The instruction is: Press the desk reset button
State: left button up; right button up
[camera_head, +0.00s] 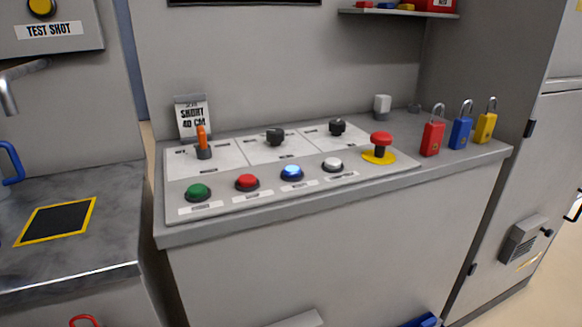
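The desk panel (233,208) is a grey sloped console on a grey desk. Along its front row stand a green button (198,192), a red button (247,182), a blue button (292,173) that looks lit, and a white button (332,165). Each has a small label too small to read, so I cannot tell from the text which one is the reset button. A red mushroom button (381,139) stands on a yellow disc at the panel's right end. Neither of my grippers is in view.
Behind the buttons are an orange-handled lever (203,143) and two black knobs (275,137) (337,127). A sign (193,118) stands at the back left. Red (432,136), blue (461,130) and yellow (485,126) padlocks stand at right. Space before the button row looks clear.

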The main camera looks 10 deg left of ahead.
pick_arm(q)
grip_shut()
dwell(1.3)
